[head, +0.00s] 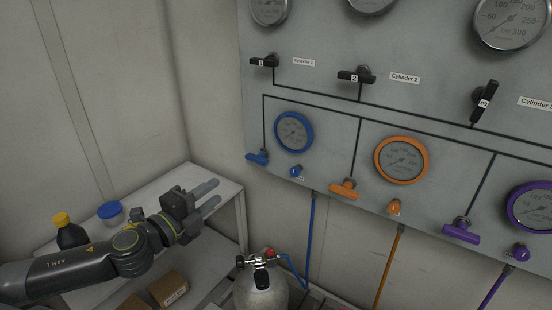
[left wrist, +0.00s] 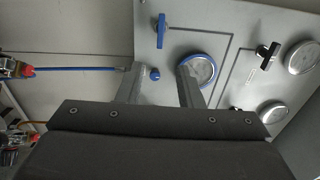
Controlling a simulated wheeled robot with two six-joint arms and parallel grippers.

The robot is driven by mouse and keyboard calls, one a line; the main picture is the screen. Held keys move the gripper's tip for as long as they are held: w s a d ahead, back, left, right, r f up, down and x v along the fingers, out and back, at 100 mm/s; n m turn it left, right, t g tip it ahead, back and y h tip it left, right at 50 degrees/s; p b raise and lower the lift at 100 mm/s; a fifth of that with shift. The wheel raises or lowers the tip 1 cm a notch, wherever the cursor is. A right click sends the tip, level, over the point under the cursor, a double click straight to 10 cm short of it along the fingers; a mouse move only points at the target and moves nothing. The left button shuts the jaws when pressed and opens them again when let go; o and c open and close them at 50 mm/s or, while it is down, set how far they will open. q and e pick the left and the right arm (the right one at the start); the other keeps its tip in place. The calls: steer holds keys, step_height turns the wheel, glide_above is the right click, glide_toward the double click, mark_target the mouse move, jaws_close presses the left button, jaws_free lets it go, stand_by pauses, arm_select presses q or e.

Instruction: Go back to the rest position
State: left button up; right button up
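My left gripper (head: 214,194) is over the side table, left of the panel, fingers pointing right. Its fingers are apart and nothing shows between them. In the left wrist view, the two fingers (left wrist: 160,88) are also spread, with a blue knob (left wrist: 153,74) and a blue-rimmed gauge (left wrist: 197,70) of the panel behind them. The grey panel (head: 330,105) carries black handles for Cylinder 1 (head: 264,62), Cylinder 2 (head: 356,76) and Cylinder 3 (head: 484,102). The first two lie roughly level; the third is near upright. My right gripper is out of view.
A side table (head: 230,190) holds a dark yellow-capped bottle (head: 69,234) and a blue-lidded jar (head: 110,213). Cardboard boxes (head: 169,289) sit below. A gas cylinder (head: 262,290) stands under the panel. Blue (head: 257,157), orange (head: 343,189) and purple (head: 461,231) handles project from the panel.

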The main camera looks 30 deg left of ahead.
arm_select(q)
steer(key=s+a+f+n+g+y, duration=0.1)
steer(key=s+f+n+g+y, duration=0.35)
steer(key=f+n, duration=0.3)
steer(key=s+a+f+n+g+y, duration=0.2)
steer(key=s+f+n+g+y, duration=0.1)
steer(key=s+f+n, duration=0.5)
steer(key=s+d+f+n+g+h, duration=0.45)
steer(key=s+d+f+g, duration=0.25)
steer(key=s+d+f, duration=0.35)
step_height(320, 180, down, 24)
steer(key=w+g, duration=0.1)
steer(key=w, duration=0.1)
steer(key=s+d+f+g, duration=0.1)
steer(key=s+f, duration=1.4)
steer(key=f, duration=0.1)
steer(key=shift+s+f+h, duration=0.25)
steer(key=shift+s+h, duration=0.05)
steer(key=shift+h, duration=0.1)
